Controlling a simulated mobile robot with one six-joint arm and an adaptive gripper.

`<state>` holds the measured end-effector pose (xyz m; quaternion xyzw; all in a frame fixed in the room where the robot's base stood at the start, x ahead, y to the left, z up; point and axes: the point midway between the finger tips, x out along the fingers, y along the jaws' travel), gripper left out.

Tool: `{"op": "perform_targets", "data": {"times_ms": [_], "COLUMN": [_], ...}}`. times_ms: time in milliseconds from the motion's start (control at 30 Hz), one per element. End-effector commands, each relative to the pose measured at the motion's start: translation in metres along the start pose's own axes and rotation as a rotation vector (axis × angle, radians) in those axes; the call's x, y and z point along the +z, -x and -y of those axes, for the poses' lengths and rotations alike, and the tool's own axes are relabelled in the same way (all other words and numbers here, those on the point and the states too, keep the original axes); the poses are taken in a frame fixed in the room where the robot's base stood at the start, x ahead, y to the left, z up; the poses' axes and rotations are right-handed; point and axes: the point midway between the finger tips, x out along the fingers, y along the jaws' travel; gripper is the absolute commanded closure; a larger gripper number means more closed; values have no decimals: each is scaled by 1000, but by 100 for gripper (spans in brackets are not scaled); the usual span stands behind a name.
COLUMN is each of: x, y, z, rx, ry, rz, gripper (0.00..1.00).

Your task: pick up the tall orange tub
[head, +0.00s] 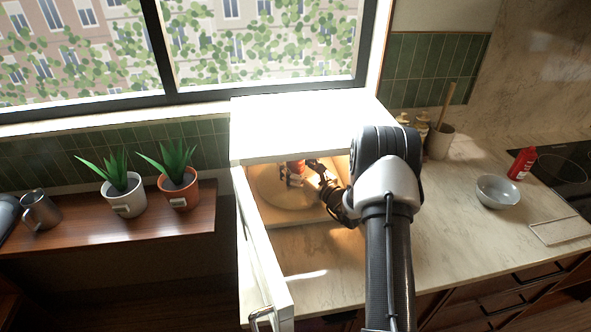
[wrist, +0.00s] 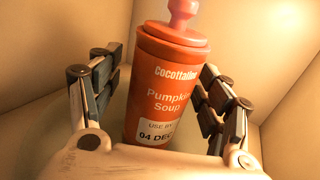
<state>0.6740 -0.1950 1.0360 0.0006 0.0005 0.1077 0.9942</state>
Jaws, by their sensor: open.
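The tall orange tub (wrist: 165,90) has a knobbed lid and a label reading "Pumpkin Soup". It stands inside the open microwave (head: 310,127), and its upper part shows in the head view (head: 296,165). My gripper (wrist: 160,68) is open, with one finger on each side of the tub. In the wrist view there is a gap at the left finger; the right finger is close to the tub, and I cannot tell if it touches. In the head view my gripper (head: 299,176) reaches into the microwave from the right and hides part of the tub.
The microwave's door (head: 262,245) is swung open on the left. Its walls and roof closely surround my gripper. A grey bowl (head: 497,191), a red bottle (head: 522,163) and a utensil pot (head: 439,141) stand on the counter to the right. Potted plants (head: 123,193) stand on the left shelf.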

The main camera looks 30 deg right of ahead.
Motion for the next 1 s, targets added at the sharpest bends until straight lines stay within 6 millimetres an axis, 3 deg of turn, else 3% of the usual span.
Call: {"op": "perform_targets", "data": {"times_ms": [167,1000], "x": [0,0], "y": [0,0], "z": [0,0], "rx": [0,0], "ry": [0,1], "rz": [0,1], "gripper": [29,85]}}
